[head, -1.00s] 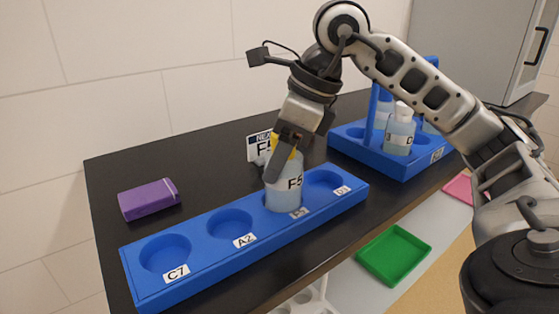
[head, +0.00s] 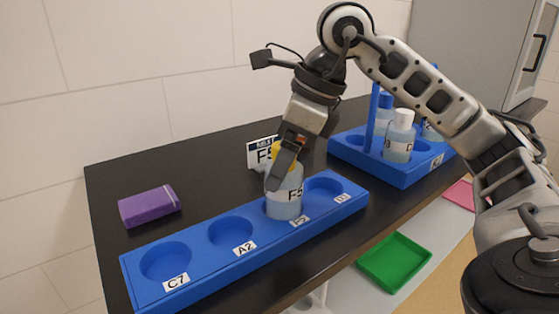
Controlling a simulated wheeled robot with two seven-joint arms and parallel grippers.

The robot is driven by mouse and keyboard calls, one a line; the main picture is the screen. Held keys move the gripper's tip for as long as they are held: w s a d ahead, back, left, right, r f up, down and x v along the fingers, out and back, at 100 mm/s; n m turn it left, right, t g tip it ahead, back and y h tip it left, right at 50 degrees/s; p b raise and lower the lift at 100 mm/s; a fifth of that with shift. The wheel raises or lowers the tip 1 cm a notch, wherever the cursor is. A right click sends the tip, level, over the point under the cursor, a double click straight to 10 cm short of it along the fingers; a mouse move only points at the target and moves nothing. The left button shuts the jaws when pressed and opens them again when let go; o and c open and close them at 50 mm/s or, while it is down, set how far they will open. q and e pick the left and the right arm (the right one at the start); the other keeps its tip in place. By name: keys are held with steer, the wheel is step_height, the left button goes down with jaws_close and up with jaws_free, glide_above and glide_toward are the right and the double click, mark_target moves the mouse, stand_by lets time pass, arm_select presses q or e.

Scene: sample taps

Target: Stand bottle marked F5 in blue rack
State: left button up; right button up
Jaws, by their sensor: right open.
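The bottle marked F5 (head: 285,199) has a pale blue-grey body and a yellow cap. It stands upright in the third hole from the left of the blue rack (head: 204,269). The rack's other holes, by the labels C7, A2 and one at the right end, are empty. The label in front of the bottle is hard to read. My right gripper (head: 281,168) is open around the top of the bottle, by its yellow cap, and partly hides it. My left gripper is not in view.
A sign reading F5 (head: 261,152) stands behind the rack. A purple box (head: 149,206) lies at the left. A blue carrier (head: 402,175) with several bottles stands at the back right. A green tray (head: 394,262) and a pink tray (head: 460,193) lie lower, beyond the black table's edge.

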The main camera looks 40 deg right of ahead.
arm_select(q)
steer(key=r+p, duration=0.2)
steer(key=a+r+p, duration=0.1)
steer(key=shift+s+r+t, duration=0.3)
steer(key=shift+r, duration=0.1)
arm_select(e)
steer(key=v, duration=1)
steer(key=shift+s+r, duration=0.15)
steer(key=shift+r, duration=0.2)
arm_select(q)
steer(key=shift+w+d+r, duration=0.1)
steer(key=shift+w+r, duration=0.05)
